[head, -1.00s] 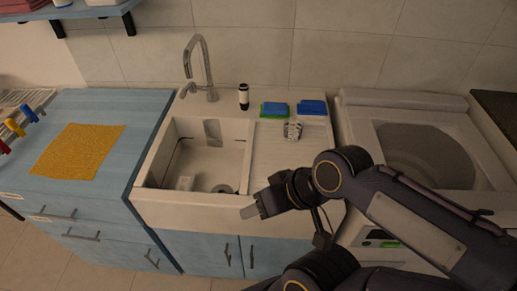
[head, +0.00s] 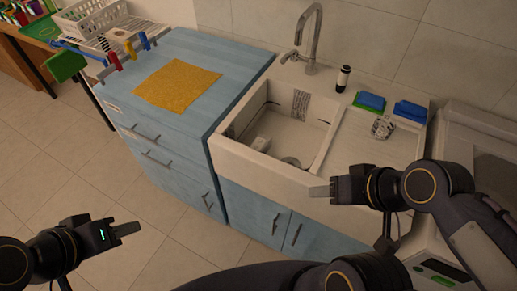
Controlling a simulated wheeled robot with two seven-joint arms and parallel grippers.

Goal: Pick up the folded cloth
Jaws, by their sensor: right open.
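A yellow cloth (head: 178,87) lies flat on top of the blue cabinet (head: 235,88), left of the sink; I cannot tell whether it is folded. My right gripper (head: 320,191) is open and empty in front of the sink's front edge, well to the right of the cloth. My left gripper (head: 126,230) is low at the left, over the floor in the picture and apart from the cloth. Its fingers are seen edge-on, so their opening is hidden.
The white sink (head: 262,165) has a tap (head: 313,30). A drying rack (head: 122,40) with coloured clips and a green item (head: 66,66) are at the far left. Tiled floor (head: 80,165) is clear.

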